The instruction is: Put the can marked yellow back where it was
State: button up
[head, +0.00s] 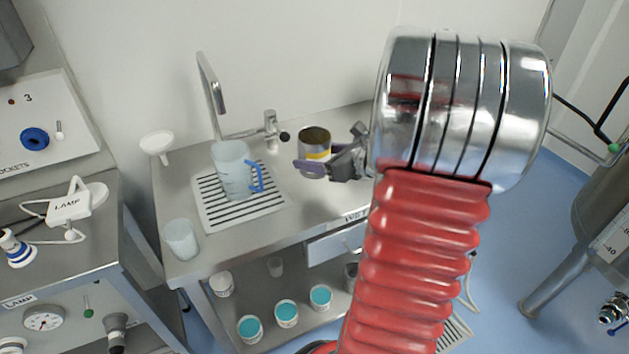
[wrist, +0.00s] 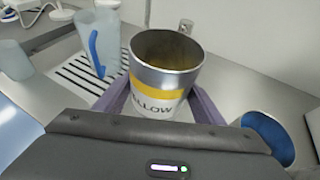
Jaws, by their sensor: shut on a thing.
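The can marked yellow (head: 314,143) is an open metal can with a yellow band and a white label. In the wrist view the can (wrist: 165,78) shows the letters "LLOW" and stands nearly upright between the purple fingers. My gripper (head: 318,166) is shut on it, over the steel counter to the right of the drain grid. The wrist view shows my gripper (wrist: 160,105) with one finger on each side of the can. I cannot tell whether the can's base touches the counter.
A jug with a blue handle (head: 235,172) stands on the striped drain grid (head: 212,212). A tap (head: 270,125), a funnel (head: 157,143) and a beaker (head: 181,240) are also on the counter. A blue-lined round thing (wrist: 268,136) lies close right of my gripper. Several teal-topped tubs (head: 286,313) stand on the lower shelf.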

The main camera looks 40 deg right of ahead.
jog(key=shift+f, duration=1.65)
jog(key=shift+f, duration=1.9)
jog(key=shift+f, duration=0.1)
jog(key=o, duration=1.4)
